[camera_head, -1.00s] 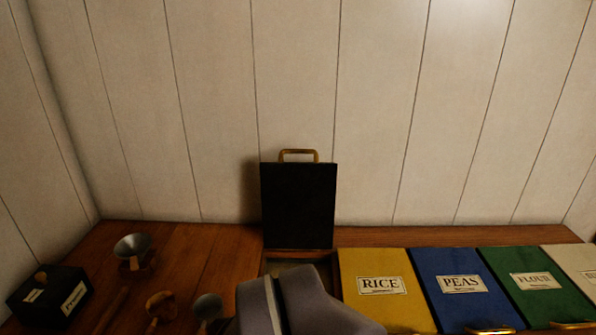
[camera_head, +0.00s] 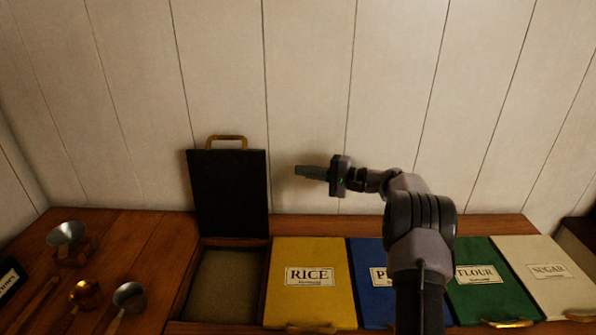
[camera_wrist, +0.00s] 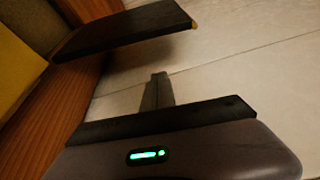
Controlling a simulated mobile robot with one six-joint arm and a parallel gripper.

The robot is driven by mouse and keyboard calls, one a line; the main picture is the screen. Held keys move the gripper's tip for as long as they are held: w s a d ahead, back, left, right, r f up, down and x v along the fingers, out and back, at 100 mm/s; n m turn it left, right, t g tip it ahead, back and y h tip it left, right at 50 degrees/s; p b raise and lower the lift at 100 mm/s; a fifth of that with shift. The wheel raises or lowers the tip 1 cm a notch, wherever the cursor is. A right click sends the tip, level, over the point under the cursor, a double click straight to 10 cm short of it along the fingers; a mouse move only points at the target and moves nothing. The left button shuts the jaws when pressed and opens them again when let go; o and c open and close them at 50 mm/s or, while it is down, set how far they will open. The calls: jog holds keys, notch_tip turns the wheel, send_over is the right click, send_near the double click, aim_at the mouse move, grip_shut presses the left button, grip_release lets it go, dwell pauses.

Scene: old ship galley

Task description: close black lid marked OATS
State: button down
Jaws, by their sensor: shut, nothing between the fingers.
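The black lid (camera_head: 230,194) stands upright, open, against the white plank wall, with a brass handle (camera_head: 227,140) on its top edge. No OATS marking shows on the face in view. Below it is the open bin (camera_head: 225,285), with a tan, grainy filling. My gripper (camera_head: 302,172) is shut and empty, pointing left, a short way right of the lid near its upper part and apart from it. In the wrist view the lid (camera_wrist: 125,30) shows beyond the shut fingers (camera_wrist: 157,88), with a gap between.
Closed lids lie to the right: yellow RICE (camera_head: 310,270), blue (camera_head: 370,285) partly behind my arm, green FLOUR (camera_head: 490,275) and white SUGAR (camera_head: 550,270). At left on the wooden counter are a metal funnel (camera_head: 67,235), a brass cup (camera_head: 85,293) and a metal scoop (camera_head: 130,296).

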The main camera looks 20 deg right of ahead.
jog(key=w+a+b, duration=0.2)
jog(key=a+b, duration=0.1)
jog(key=a, duration=0.5)
jog(key=shift+w+a, duration=0.15)
jog(key=shift+a, duration=0.05)
jog(key=shift+r, duration=0.1)
